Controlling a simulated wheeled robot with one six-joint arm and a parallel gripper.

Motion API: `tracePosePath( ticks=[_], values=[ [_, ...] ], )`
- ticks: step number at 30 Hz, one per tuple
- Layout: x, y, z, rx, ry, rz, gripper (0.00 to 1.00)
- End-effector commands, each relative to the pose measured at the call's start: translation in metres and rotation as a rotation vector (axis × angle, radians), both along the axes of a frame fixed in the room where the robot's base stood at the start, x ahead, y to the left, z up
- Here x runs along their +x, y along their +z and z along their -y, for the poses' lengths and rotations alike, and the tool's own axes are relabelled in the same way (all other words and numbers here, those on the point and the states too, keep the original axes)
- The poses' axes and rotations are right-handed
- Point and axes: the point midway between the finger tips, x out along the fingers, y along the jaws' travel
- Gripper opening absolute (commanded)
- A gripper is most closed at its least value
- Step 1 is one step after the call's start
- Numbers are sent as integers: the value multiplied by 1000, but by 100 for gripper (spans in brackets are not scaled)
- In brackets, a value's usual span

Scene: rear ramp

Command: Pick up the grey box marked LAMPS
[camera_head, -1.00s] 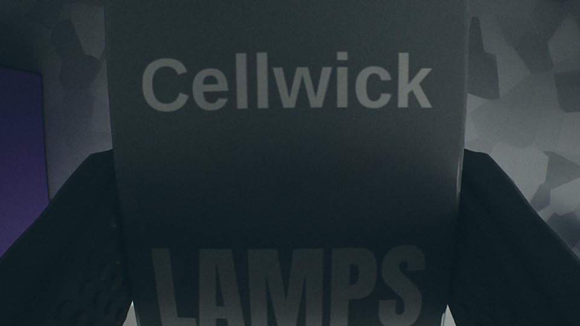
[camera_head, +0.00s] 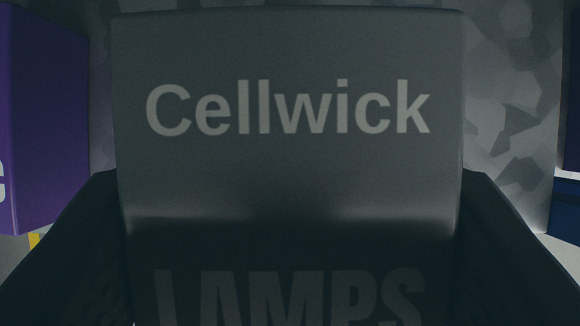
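The grey box marked LAMPS (camera_head: 290,170) fills the middle of the view, with "Cellwick" in pale letters above the word LAMPS. Its top edge shows, its lower part is in dark shadow, and its bottom is cut off by the frame. My gripper (camera_head: 292,185) has one dark finger against each side of the box and is shut on it. The box looks upright and square to me.
A purple box (camera_head: 45,120) stands at the left, with a bit of yellow (camera_head: 35,241) below it. Dark blue items (camera_head: 568,205) are at the right edge. A grey patterned surface (camera_head: 510,90) lies behind the held box.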

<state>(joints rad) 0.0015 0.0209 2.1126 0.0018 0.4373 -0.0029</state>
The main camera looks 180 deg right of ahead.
Motion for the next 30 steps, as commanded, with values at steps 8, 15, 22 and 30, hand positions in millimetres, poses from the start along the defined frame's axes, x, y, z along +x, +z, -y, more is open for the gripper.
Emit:
tracePosePath(
  ticks=[8,15,22,30],
  values=[
    [-61,1,0,0,0,2,27],
    [-107,1,0,0,0,2,27],
    [-132,1,0,0,0,2,27],
    [-142,0,0,0,0,0,27]
  ],
)
